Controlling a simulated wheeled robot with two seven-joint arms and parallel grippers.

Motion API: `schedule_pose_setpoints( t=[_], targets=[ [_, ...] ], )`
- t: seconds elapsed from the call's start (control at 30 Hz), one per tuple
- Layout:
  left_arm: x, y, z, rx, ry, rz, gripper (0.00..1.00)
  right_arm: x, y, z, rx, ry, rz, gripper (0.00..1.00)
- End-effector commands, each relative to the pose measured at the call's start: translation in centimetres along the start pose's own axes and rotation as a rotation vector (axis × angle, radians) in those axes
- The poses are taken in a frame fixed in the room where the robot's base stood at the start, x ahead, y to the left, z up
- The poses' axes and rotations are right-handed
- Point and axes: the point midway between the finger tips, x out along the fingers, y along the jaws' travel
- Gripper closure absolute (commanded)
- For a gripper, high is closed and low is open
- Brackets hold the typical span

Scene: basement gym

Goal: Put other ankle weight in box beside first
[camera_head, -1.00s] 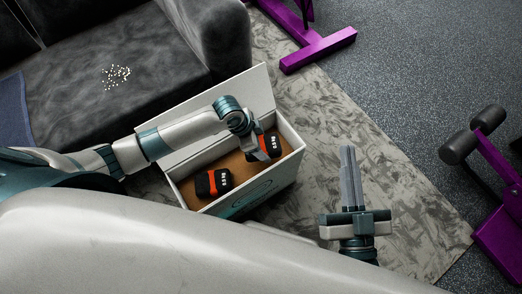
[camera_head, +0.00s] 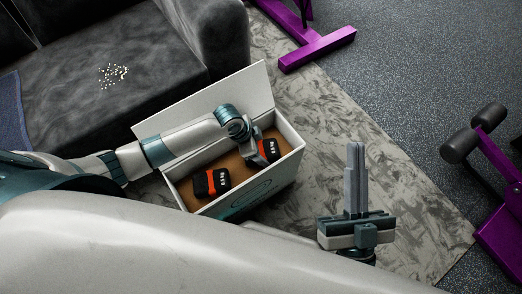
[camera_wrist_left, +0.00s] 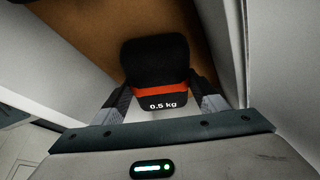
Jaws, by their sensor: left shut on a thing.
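The open white box (camera_head: 238,206) stands on the rug with a brown inside floor. One black ankle weight with an orange band (camera_head: 211,182) lies in its left part. The other ankle weight (camera_head: 268,149) is in the right part of the box, between the fingers of my left gripper (camera_head: 257,154). In the left wrist view this weight (camera_wrist_left: 155,65) shows a "0.5 kg" label, and my left gripper (camera_wrist_left: 160,100) is shut on it. Whether it touches the box floor is hard to tell. My right gripper (camera_head: 356,150) is outside the box, to its right, fingers together, seemingly empty.
A grey sofa (camera_head: 150,60) with small pale bits on its seat stands behind the box. Purple gym equipment (camera_head: 318,50) is at the back, and more (camera_head: 490,130) is at the right. The patterned rug (camera_head: 400,200) right of the box is clear.

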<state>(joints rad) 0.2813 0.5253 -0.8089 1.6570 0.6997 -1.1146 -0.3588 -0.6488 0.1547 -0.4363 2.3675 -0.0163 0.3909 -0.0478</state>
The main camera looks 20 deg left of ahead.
Motion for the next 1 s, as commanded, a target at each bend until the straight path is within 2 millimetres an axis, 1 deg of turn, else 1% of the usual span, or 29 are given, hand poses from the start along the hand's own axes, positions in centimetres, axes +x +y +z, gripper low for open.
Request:
schedule_pose_setpoints(
  t=[0.13, 0.47, 0.5, 0.57, 0.6, 0.87, 1.0],
  targets=[
    [0.22, -0.05, 0.02, 0.0, 0.002, -0.001, 0.72, -0.05, -0.1, -0.44, -0.001, 0.021, -0.002, 1.0],
    [0.4, -0.06, 0.12, 0.0, 0.001, -0.001, 0.72, -0.03, -0.08, -0.42, -0.001, 0.021, -0.002, 1.0],
    [0.51, -0.02, 0.25, -0.001, -0.001, 0.0, 0.31, -0.02, -0.07, -0.43, -0.001, 0.022, -0.002, 1.0],
    [0.48, -0.02, 0.23, 0.0, -0.001, 0.0, 0.17, -0.02, -0.07, -0.44, -0.001, 0.023, -0.002, 1.0],
    [0.48, -0.02, 0.22, 0.0, -0.001, 0.0, 0.15, -0.02, -0.07, -0.43, -0.001, 0.022, -0.002, 1.0],
    [0.45, -0.02, 0.21, 0.0, -0.001, 0.0, 0.15, -0.03, -0.06, -0.43, -0.001, 0.022, -0.002, 1.0],
    [0.13, -0.04, 0.07, 0.001, 0.0, -0.001, 0.15, -0.01, -0.08, -0.44, -0.001, 0.021, -0.002, 1.0]
  ],
)
